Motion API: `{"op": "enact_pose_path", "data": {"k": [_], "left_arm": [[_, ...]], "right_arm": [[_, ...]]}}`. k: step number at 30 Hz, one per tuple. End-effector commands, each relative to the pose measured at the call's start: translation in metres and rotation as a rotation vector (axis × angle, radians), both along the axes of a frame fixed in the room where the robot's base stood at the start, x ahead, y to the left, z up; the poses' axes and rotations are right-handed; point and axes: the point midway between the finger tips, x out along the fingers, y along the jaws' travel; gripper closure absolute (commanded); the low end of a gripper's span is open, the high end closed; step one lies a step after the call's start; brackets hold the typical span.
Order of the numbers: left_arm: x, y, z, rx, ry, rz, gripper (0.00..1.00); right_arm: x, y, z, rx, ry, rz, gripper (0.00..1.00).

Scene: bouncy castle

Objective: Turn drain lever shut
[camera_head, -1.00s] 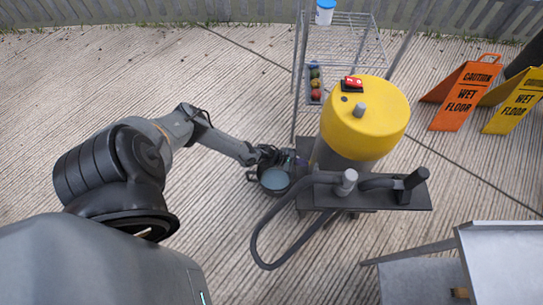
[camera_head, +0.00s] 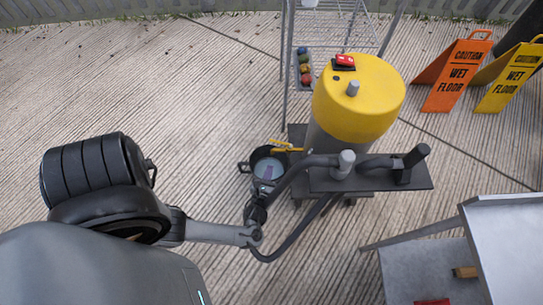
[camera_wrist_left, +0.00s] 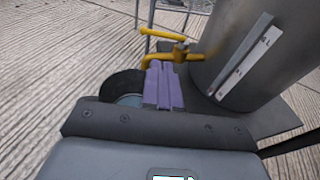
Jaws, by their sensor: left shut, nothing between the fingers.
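The yellow drain lever (camera_head: 282,144) sits low on the side of the yellow-topped tank (camera_head: 356,98). In the left wrist view the lever handle (camera_wrist_left: 162,34) points left above a yellow spout (camera_wrist_left: 154,59). My left gripper (camera_head: 267,172) is over the black pot, just on the near side of the spout. Its purple fingers (camera_wrist_left: 163,84) are together and empty in the left wrist view; their tips overlap the spout's lower part, and I cannot tell whether they touch. My right gripper is in neither view.
The black two-handled pot (camera_head: 245,167) holds liquid beneath the spout. A dark hose (camera_head: 291,243) loops beside my left wrist. A wire rack (camera_head: 345,22) stands behind, wet floor signs (camera_head: 456,73) stand at right, and a metal table (camera_head: 515,240) is at lower right. Open decking lies left.

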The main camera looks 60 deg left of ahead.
Motion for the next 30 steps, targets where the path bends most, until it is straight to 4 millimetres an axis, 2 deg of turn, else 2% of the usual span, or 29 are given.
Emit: {"op": "enact_pose_path", "data": {"k": [15,22,30], "left_arm": [[0.060,0.068,-0.023,0.003,-0.002,-0.004,1.00],[0.075,0.085,-0.025,0.002,-0.001,-0.004,1.00],[0.080,0.090,-0.024,-0.001,0.001,-0.005,1.00]], "right_arm": [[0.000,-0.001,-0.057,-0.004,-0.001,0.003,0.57],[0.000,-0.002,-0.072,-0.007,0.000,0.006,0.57],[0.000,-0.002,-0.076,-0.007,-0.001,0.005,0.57]]}}
